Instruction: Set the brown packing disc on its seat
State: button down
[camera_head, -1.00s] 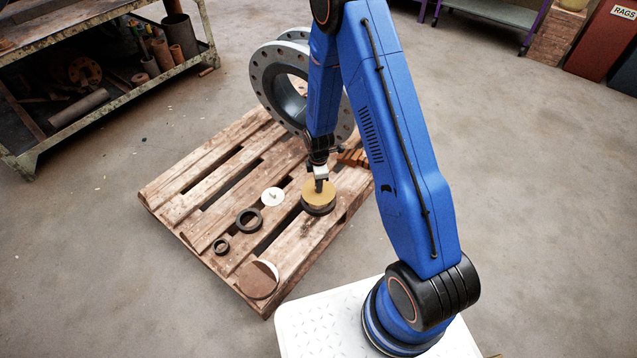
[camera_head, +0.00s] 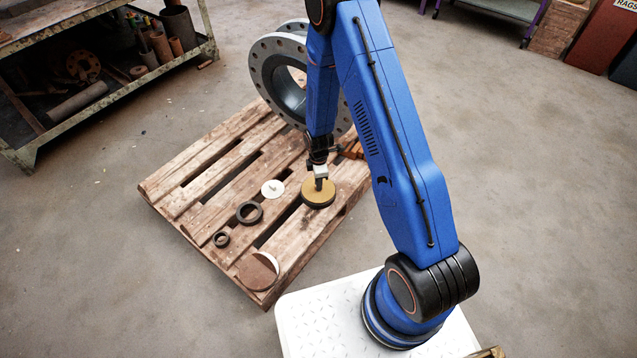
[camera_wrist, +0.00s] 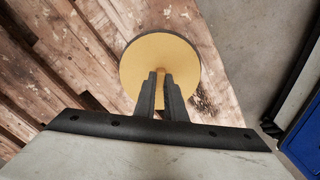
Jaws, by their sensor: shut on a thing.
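A flat, round yellow-brown disc (camera_head: 309,188), the brown packing disc by its look, is at the right part of the pallet. A dark round base (camera_head: 318,207) shows just under its front edge, with no clear gap between them. My gripper (camera_head: 319,187) stands over the disc's middle, pointing down. In the wrist view the disc (camera_wrist: 140,62) looks nearly round, and the two dark fingers (camera_wrist: 160,76) are close together at its centre. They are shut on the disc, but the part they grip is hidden. The full shape of the base is hidden too.
On the wooden pallet (camera_head: 215,170) lie a white disc with a pin (camera_head: 272,188), two dark rings (camera_head: 249,212) and a reddish-brown disc (camera_head: 257,272) over something white. A large grey flanged pipe (camera_head: 262,75) stands behind. Orange-brown pieces (camera_head: 352,150) lie close to my arm.

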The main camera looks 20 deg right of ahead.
jog(key=shift+f, duration=0.35)
dwell(0.6)
jog(key=c, duration=1.7)
grip_release()
jog(key=shift+c, duration=0.2)
